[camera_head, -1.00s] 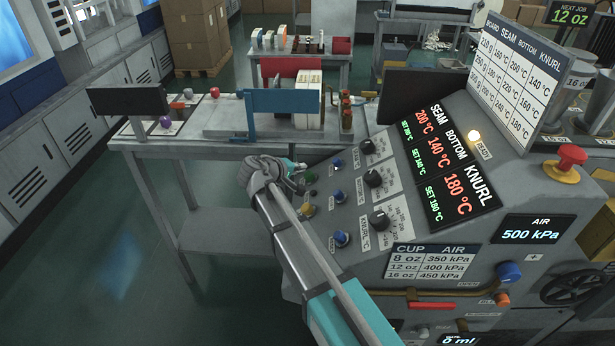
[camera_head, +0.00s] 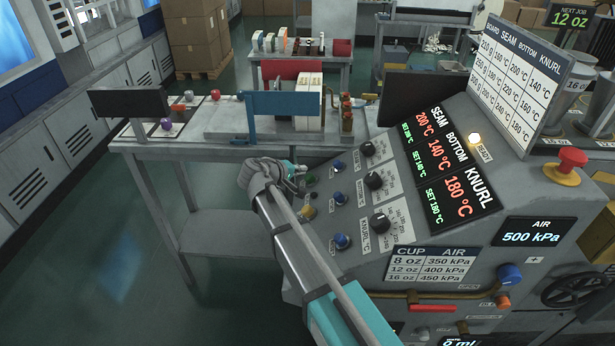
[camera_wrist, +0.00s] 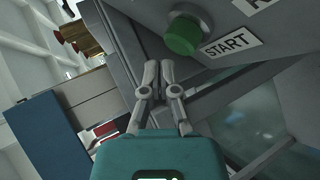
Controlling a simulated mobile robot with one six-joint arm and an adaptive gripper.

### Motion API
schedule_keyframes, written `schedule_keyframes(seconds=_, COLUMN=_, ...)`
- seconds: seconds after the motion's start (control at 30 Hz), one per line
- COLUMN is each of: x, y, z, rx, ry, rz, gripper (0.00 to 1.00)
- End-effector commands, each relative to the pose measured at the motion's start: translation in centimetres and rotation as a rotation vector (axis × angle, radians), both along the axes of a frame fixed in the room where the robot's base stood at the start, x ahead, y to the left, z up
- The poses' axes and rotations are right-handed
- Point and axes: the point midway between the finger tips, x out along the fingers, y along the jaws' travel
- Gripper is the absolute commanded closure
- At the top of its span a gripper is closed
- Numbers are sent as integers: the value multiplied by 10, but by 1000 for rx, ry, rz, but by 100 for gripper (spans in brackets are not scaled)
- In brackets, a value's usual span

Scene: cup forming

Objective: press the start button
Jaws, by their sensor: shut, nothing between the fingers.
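The green start button (camera_wrist: 183,35) stands out from the grey console face in the wrist view, beside a white START label (camera_wrist: 231,43). In the head view a small green button (camera_head: 311,180) shows at the left end of the console panel. My gripper (camera_wrist: 159,68) has its two grey fingers together and empty. In the wrist view the fingertips lie just below and left of the button, with a visible gap in the picture; the depth between them is hard to tell. In the head view my gripper (camera_head: 300,169) is small and partly hidden by my wrist.
The console carries blue knobs (camera_head: 341,241), black dials (camera_head: 380,222) and a temperature display (camera_head: 446,176). A lit READY lamp (camera_head: 474,139) and a red mushroom button (camera_head: 571,159) sit further right. A metal table (camera_head: 180,147) with a blue panel (camera_head: 282,103) stands behind my gripper.

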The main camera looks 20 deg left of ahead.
Motion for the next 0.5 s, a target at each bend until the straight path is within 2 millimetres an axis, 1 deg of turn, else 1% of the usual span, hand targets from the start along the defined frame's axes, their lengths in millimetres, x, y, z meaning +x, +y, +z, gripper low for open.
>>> schedule_keyframes(seconds=0.33, x=0, y=-1, z=0, rx=0, ry=0, rz=-1, gripper=100)
schedule_keyframes(seconds=0.5, x=1, y=-3, z=-4, rx=0, ry=0, rz=-1, gripper=100)
